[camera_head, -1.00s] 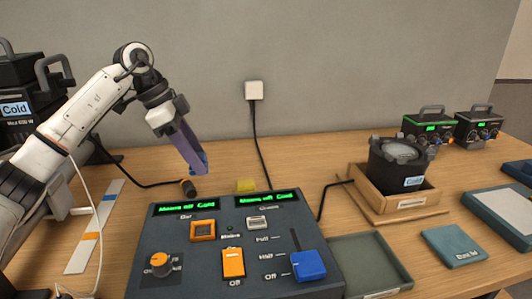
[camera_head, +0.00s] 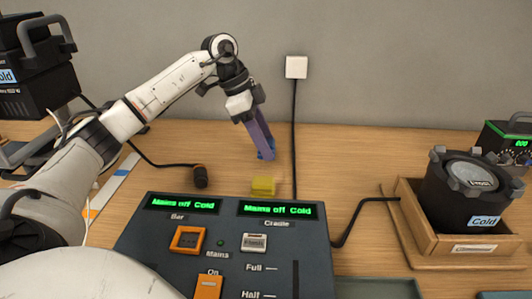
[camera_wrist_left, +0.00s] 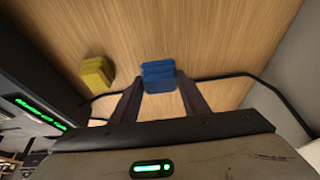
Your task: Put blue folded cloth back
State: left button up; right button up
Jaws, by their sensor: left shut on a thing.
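The blue folded cloth (camera_head: 267,154) is pinched between the fingertips of my left gripper (camera_head: 264,148). In the head view the gripper points down behind the console, over the back part of the table. The left wrist view shows the cloth (camera_wrist_left: 158,74) as a small blue block between the two fingers, with wood beyond it. I cannot tell whether the cloth touches the table. A yellow folded cloth (camera_head: 264,186) lies on the table just behind the console, apart from my gripper; it also shows in the left wrist view (camera_wrist_left: 97,73). My right gripper is not in view.
The console (camera_head: 180,240) with green displays fills the front. A black cable (camera_head: 294,130) runs down from a wall socket (camera_head: 296,67). A dark cylindrical connector (camera_head: 201,177) lies left of the yellow cloth.

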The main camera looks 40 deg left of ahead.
pick_arm(q)
notch_tip(320, 180, down, 3)
jog(key=shift+f, duration=0.1)
jog(key=o, duration=1)
jog(key=shift+r, duration=0.2)
jog(key=p+v, duration=0.1)
jog(key=v, duration=1.1)
jog(key=shift+w, duration=0.1)
